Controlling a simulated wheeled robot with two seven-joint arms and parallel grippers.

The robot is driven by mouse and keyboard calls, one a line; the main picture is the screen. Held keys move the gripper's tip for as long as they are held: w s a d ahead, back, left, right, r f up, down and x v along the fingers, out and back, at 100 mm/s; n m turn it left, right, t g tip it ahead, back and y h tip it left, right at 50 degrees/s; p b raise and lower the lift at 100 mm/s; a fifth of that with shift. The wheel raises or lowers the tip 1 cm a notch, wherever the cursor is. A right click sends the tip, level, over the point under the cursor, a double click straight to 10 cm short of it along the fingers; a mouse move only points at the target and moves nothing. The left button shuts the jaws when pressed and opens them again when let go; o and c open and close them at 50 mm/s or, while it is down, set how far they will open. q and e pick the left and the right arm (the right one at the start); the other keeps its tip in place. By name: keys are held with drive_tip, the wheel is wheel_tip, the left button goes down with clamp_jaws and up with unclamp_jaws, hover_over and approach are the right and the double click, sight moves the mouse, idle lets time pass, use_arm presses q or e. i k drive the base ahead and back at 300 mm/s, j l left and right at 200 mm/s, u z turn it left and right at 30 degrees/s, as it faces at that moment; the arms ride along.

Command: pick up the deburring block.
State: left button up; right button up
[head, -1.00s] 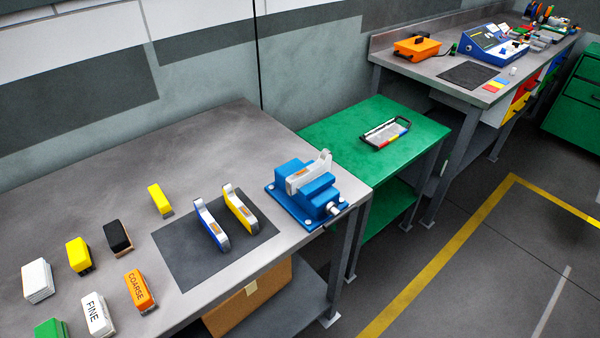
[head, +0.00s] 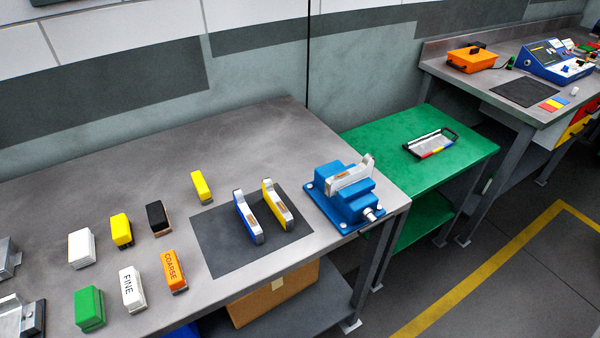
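Several small blocks lie on the grey workbench (head: 300,135): a white block (head: 82,248), a yellow block (head: 121,230), a black block with a tan underside (head: 158,217), a green block (head: 89,308), a white block marked FINE (head: 131,289), an orange block marked COARSE (head: 174,271) and a separate yellow block (head: 201,187) farther back. No label reads deburring, so I cannot tell which one is the deburring block. Neither of my grippers shows.
A dark mat (head: 225,248) holds a blue-and-silver part (head: 248,218) and a yellow-and-silver part (head: 277,205). A blue vise (head: 345,200) holds a silver part. Metal objects (head: 20,318) are cut off at the left edge. A green table (head: 390,155) stands beyond.

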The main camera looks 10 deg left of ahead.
sight(204, 195)
drive_tip(key=i+l+u, duration=0.15)
drive_tip(key=l+u, duration=0.3)
drive_tip(key=i+l+u, duration=0.1)
drive_tip(key=l+u, duration=0.8)
drive_tip(key=l, duration=0.15)
